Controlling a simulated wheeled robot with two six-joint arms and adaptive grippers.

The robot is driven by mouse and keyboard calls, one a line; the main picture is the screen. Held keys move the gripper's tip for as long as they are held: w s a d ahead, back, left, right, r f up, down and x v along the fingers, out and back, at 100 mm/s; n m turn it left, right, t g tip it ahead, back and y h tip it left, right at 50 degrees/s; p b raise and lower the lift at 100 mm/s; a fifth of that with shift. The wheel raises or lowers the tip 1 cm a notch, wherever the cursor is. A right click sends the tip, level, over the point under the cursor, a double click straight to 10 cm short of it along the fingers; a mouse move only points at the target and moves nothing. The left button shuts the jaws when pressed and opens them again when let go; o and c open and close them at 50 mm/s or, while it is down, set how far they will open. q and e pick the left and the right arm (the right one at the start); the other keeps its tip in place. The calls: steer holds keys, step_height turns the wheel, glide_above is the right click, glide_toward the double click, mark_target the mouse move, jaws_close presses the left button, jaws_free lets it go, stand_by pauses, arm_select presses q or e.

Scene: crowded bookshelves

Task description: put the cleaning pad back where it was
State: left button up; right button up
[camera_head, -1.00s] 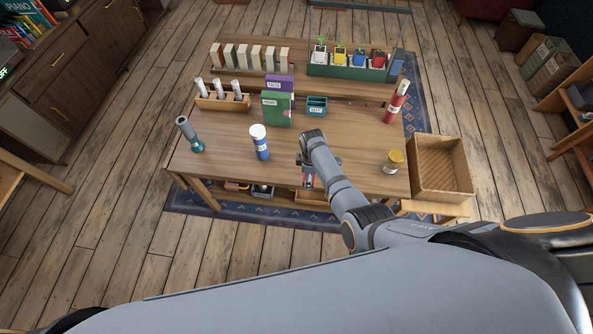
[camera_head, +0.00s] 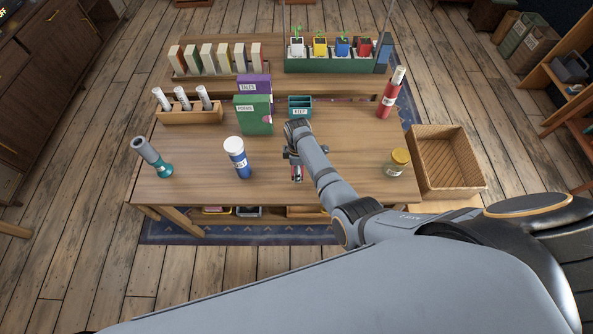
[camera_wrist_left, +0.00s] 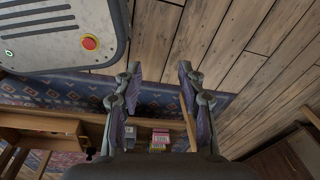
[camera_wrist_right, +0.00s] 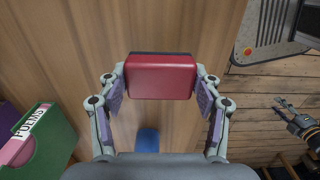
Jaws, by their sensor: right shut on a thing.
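The cleaning pad, a red block with a dark layer along one edge, sits between the fingers of my right gripper (camera_wrist_right: 162,88) in the right wrist view. I take this red block (camera_wrist_right: 162,77) to be the pad. My right gripper is shut on it. My left gripper (camera_wrist_left: 156,85) is open and empty in the left wrist view, over the floor and rug beside a wooden shelf. It is outside the head view.
A woven basket (camera_head: 455,183) is at the right. Bare tabletop lies between them.

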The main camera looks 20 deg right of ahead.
steer(key=f+b, duration=0.4)
steer(key=shift+w+d, duration=0.1)
steer(key=shift+w, duration=0.4)
steer(key=shift+c, duration=0.5)
steer(key=shift+s+f, duration=0.1)
steer(key=shift+s, duration=0.1)
steer(key=o, duration=1.2)
steer(key=shift+w, duration=0.1)
arm_select(q)
steer(key=f, duration=0.1)
steer(key=w+f, duration=0.1)
steer(key=f, duration=0.2)
steer(key=shift+w+a+f, duration=0.15)
steer(key=shift+w, duration=0.15)
arm_select(e)
steer(key=shift+r, duration=0.35)
arm_select(q)
steer(key=shift+r+p, duration=0.7)
steer(key=shift+r, duration=0.1)
arm_select(e)
step_height(320, 180, up, 12)
steer(key=shift+f, duration=0.2)
